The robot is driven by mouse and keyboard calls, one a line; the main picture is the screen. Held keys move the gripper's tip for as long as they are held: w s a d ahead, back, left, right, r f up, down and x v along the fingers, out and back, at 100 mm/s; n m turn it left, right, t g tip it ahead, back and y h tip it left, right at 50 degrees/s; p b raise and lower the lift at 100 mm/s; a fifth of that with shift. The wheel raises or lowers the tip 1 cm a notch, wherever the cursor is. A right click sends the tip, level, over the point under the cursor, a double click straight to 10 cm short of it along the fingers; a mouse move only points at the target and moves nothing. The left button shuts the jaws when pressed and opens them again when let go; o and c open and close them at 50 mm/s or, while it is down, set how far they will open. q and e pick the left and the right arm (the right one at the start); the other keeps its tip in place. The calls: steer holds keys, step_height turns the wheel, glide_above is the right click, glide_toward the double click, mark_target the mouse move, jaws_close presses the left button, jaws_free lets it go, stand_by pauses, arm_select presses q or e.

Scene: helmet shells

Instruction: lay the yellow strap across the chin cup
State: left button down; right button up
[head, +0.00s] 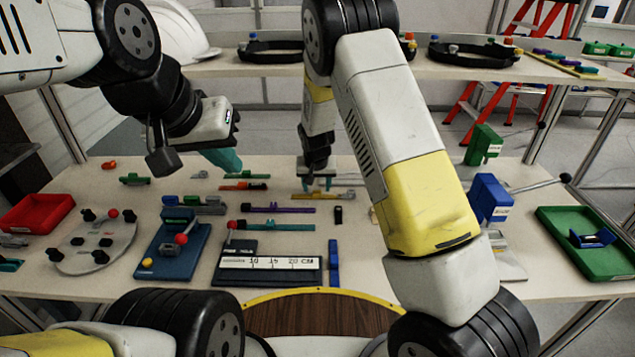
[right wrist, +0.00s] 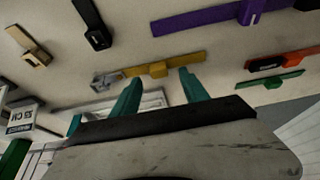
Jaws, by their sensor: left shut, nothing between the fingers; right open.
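The yellow strap (head: 302,196) lies on the table, near its middle, in the head view. It also shows in the right wrist view (right wrist: 186,62), with a raised block in its middle and a grey piece (right wrist: 105,80) at its left end. My right gripper (head: 318,186) is over the strap. Its teal fingers (right wrist: 160,78) are open, one toward each side of the raised block, with nothing gripped. My left gripper (head: 226,160) is shut and empty, above the table's back left. I cannot tell for certain which part is the chin cup.
A purple strap (head: 275,210) and a teal strap (head: 285,227) lie in front of the yellow one. A black ruler plate (head: 290,275) is nearer. A blue fixture (head: 170,250) and red tray (head: 38,212) stand left; a blue clamp (head: 490,198) and green tray (head: 590,255) stand right.

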mark_target(317, 192)
steer(key=x, duration=0.3)
steer(key=shift+w+d+f, duration=0.1)
steer(key=shift+c, duration=0.4)
jaws_close()
